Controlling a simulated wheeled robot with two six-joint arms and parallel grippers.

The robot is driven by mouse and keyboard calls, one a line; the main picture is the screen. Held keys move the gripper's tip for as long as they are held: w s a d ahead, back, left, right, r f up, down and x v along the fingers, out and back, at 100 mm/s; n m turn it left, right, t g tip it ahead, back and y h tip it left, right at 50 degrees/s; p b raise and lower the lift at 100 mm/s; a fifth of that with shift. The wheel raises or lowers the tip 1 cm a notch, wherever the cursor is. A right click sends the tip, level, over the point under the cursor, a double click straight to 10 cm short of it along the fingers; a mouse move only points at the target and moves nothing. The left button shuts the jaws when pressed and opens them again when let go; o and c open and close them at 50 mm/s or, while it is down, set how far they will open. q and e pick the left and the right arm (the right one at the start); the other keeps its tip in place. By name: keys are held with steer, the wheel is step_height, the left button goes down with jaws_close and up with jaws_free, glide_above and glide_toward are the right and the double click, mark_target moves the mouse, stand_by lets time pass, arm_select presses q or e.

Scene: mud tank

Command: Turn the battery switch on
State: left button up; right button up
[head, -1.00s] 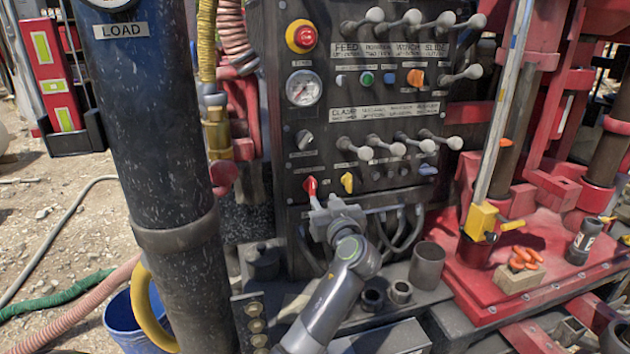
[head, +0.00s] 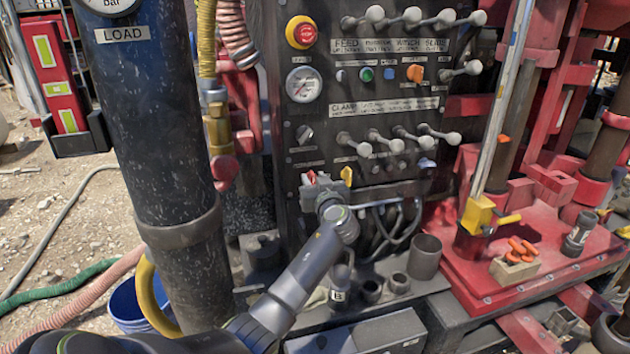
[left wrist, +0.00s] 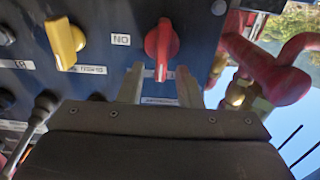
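The red battery switch (head: 311,177) is on the lower left of the dark control panel, partly hidden by my left gripper (head: 314,186). In the left wrist view, which sees the panel upside down, the red switch (left wrist: 161,45) has its long grip upright in the picture. An "ON" label (left wrist: 121,40) is beside it. My left gripper (left wrist: 160,86) is open, with one fingertip on each side of the lower end of the red grip and gaps visible. Whether they touch is not clear. My right gripper is not in view.
A yellow knob (head: 346,176) is just right of the red switch. Clamp levers (head: 380,142) and a red emergency stop (head: 302,32) are above. A thick dark cylinder (head: 150,130) stands left of the panel. Cables (head: 385,225) hang below.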

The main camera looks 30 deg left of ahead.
arm_select(q)
jaws_close()
steer(key=shift+f+m, duration=0.1)
steer(key=shift+m, duration=0.3)
steer(key=m, duration=0.4)
steer(key=w+d+m+b, duration=0.1)
steer(key=m, duration=0.3)
steer(key=f+m+b, duration=0.1)
steer(key=m, duration=0.2)
steer(key=shift+w+d+f+m, duration=0.1)
steer(key=shift+w+d+m, duration=0.15)
steer(key=shift+m, duration=0.15)
steer(key=m, duration=0.2)
steer(key=f+m+p, duration=0.1)
steer(key=m, duration=0.2)
steer(key=shift+w, duration=0.1)
steer(key=shift+f+m, duration=0.1)
steer(key=shift+m, duration=0.3)
steer(key=shift+o, duration=0.4)
jaws_free()
